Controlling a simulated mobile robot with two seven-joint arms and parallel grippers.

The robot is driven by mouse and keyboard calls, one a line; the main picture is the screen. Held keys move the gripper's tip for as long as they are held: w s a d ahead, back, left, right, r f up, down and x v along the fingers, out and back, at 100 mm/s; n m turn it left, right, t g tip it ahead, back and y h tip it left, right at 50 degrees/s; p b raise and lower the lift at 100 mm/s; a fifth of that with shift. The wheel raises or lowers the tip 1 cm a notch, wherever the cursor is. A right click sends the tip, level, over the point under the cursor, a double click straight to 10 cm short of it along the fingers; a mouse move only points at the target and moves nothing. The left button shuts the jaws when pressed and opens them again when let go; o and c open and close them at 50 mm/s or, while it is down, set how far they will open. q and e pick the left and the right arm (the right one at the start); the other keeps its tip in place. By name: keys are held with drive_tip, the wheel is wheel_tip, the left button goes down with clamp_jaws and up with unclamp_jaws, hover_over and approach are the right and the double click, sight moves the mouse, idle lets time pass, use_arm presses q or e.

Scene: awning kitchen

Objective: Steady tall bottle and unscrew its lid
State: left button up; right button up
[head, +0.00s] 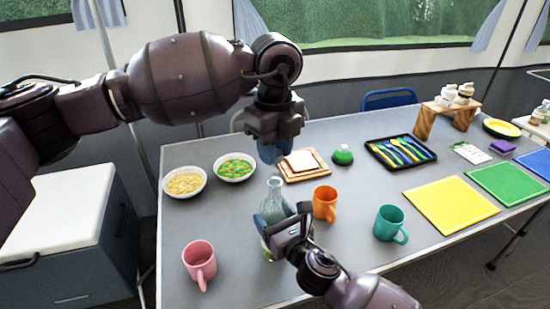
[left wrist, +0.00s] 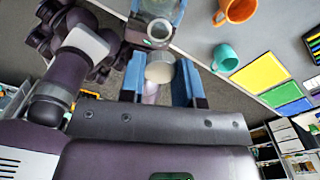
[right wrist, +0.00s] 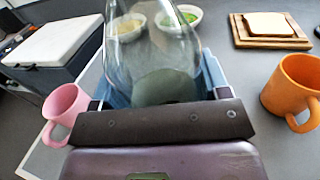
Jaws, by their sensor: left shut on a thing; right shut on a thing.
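The tall clear glass bottle (head: 274,192) stands upright near the table's front left, its neck bare at the top. My right gripper (head: 268,224) is shut around its lower body; the right wrist view shows the glass (right wrist: 150,55) between the blue fingers. My left gripper (head: 270,152) is above the bottle's neck, pointing down. In the left wrist view it is shut on a pale round lid (left wrist: 160,68), which appears apart from the bottle (left wrist: 160,10). The lid is hidden by the fingers in the head view.
An orange mug (head: 325,203) stands close right of the bottle, a teal mug (head: 389,223) farther right, a pink mug (head: 199,262) at front left. Two bowls (head: 185,183) (head: 235,169) and a bread board (head: 302,176) are behind. A yellow mat (head: 450,204) lies right.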

drive_tip(key=o, duration=1.8)
drive_tip(key=shift+s, duration=0.1)
